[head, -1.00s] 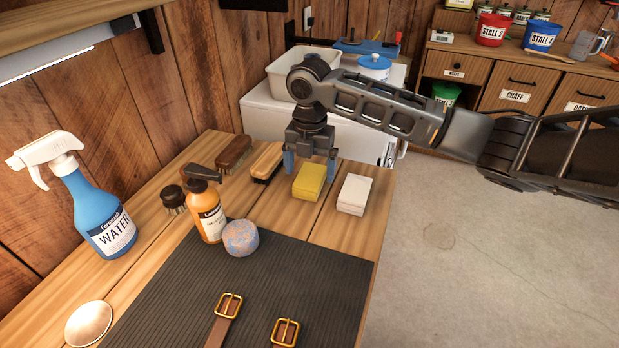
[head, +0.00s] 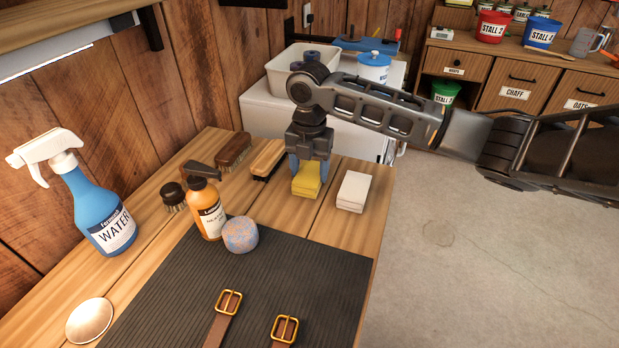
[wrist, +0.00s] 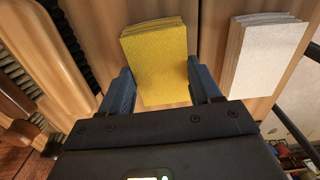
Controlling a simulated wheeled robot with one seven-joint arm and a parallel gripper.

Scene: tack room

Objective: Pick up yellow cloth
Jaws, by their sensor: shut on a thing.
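The yellow cloth (head: 307,182) is a folded, layered stack on the wooden bench, between a light wooden brush and a folded white cloth. My gripper (head: 308,178) points down over it, with its blue fingers pressed against opposite sides of the cloth. In the wrist view the yellow cloth (wrist: 156,60) shows between the two fingers (wrist: 160,90), which are shut on it. The cloth looks to be on or very close to the bench top; I cannot tell if there is a gap beneath it.
The white cloth (head: 353,191) lies close on the right. The light brush (head: 267,158) and dark brush (head: 233,151) lie left. An orange bottle (head: 207,208), a round sponge (head: 240,235) and a blue spray bottle (head: 97,212) stand nearer. A dark mat (head: 250,285) covers the front.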

